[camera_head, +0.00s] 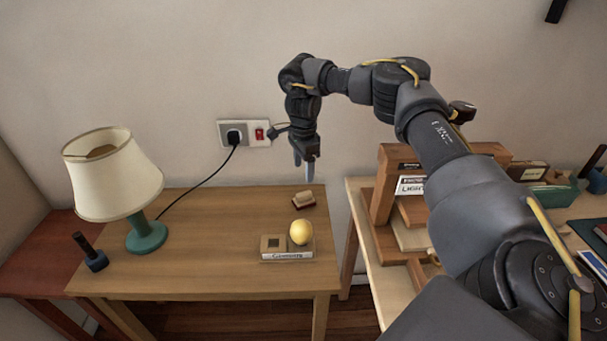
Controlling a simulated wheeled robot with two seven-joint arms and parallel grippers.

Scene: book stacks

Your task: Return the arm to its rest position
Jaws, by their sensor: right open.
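My right arm (440,140) comes in from the lower right and reaches up and left across the view. Its wrist bends down in front of the wall. My right gripper (304,171) points down, open and empty, above the back right part of the wooden table. My left gripper is not in view.
A lamp (113,175) stands on the table's left. A wooden stand (386,185) is beneath my right arm on another table. The wooden table's middle (215,235) is clear.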

